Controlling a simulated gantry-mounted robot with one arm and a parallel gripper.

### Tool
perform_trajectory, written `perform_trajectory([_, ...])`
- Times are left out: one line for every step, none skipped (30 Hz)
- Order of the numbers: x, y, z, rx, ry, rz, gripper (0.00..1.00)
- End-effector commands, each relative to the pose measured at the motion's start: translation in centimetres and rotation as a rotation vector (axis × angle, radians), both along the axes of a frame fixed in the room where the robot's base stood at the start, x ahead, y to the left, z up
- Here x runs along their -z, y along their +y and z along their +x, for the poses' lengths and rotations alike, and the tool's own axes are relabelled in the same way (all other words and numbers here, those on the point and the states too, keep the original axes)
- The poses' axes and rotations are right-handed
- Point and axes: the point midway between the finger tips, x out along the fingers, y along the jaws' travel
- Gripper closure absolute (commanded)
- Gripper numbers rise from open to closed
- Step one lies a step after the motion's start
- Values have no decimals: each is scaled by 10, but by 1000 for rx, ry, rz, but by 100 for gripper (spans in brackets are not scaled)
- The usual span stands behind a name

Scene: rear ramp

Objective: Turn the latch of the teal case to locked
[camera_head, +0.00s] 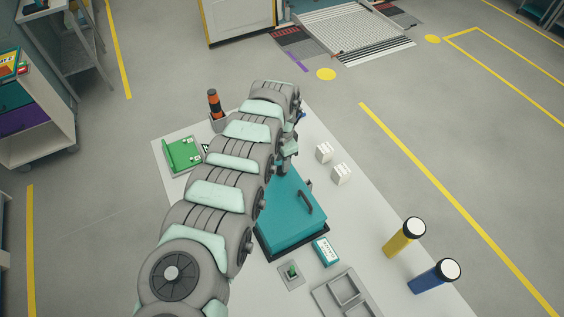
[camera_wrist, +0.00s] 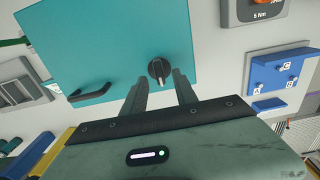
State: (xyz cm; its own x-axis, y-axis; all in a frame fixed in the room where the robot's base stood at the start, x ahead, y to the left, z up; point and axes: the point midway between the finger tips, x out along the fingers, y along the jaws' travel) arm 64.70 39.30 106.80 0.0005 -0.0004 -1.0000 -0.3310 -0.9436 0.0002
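The teal case (camera_head: 287,222) lies on the white table with its dark handle (camera_head: 304,202) on top. In the wrist view the case lid (camera_wrist: 85,35) fills the upper left, with the handle (camera_wrist: 90,92) at its lower left. The latch (camera_wrist: 159,70) is a round dark knob with a pale-tipped grip bar, pointing roughly toward my gripper. My gripper (camera_wrist: 160,78) is open, with one dark finger on each side of the knob's near part. I cannot tell whether the fingers touch it or how far above it they are. In the head view my arm hides the latch.
White cubes (camera_head: 341,174), a yellow cylinder (camera_head: 398,243) and a blue cylinder (camera_head: 428,280) stand to the right. A green fixture (camera_head: 181,155) is left of my arm. A small teal box (camera_head: 326,251), a switch block (camera_head: 291,275) and a grey tray (camera_head: 327,302) lie in front.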

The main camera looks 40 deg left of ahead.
Motion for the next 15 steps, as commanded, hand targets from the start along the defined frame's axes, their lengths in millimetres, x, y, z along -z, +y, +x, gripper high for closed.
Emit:
perform_trajectory([6, -2, 1, 1, -1, -1, 65])
perform_trajectory([8, -1, 1, 1, -1, -1, 65])
perform_trajectory([11, -1, 0, 0, 0, -1, 65])
perform_trajectory([12, -1, 0, 0, 0, -1, 65])
perform_trajectory([14, -1, 0, 0, 1, -1, 65])
perform_trajectory([16, 0, 0, 0, 1, -1, 65])
perform_trajectory([17, 0, -1, 0, 2, 0, 65])
perform_trajectory([18, 0, -1, 0, 2, 1, 65])
perform_trajectory([19, 0, -1, 1, 3, 1, 65])
perform_trajectory([19, 0, -1, 1, 3, 1, 65])
perform_trajectory([19, 0, -1, 1, 3, 1, 65])
perform_trajectory([19, 0, -1, 1, 3, 1, 65])
perform_trajectory([19, 0, -1, 1, 3, 1, 65])
perform_trajectory([19, 0, -1, 0, 2, 1, 65])
perform_trajectory([19, 0, -1, 1, 2, 2, 65])
